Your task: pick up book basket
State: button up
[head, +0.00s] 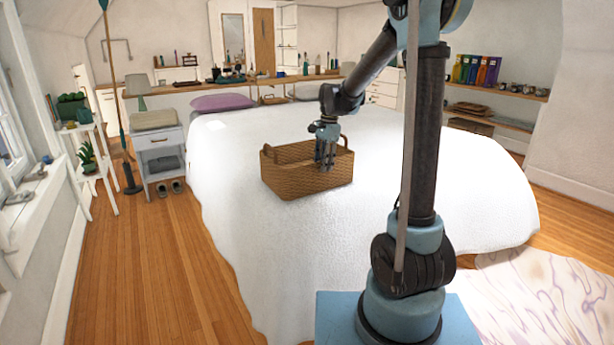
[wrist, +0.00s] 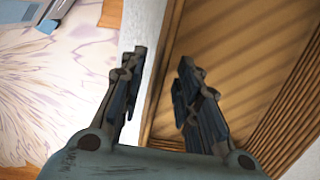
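The brown woven basket (head: 290,178) stands upright on the white bed, with raised loop handles at its ends. In the wrist view its slatted-looking inside (wrist: 235,60) fills the right side; the part I see is bare. My gripper (head: 326,160) points down at the basket's right end. In the wrist view my gripper (wrist: 162,60) has its two fingers apart, with the basket's wall appearing between them. The left finger is over the white bedcover and the right finger is over the basket's inside. I cannot tell whether either finger touches the wall.
The white bed (head: 420,195) has wide free room around the basket. A patterned rug (head: 545,290) lies at the front right. A grey nightstand (head: 160,160) and a white plant stand (head: 100,165) are at the left. Shelves (head: 490,118) line the right wall.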

aim_at(321, 184)
jog(key=shift+s+a+f, duration=0.15)
jog(key=shift+f, duration=1.3)
jog(key=shift+s+a+f, duration=0.15)
jog(key=shift+f, duration=1.25)
jog(key=shift+c, duration=0.2)
grip_shut()
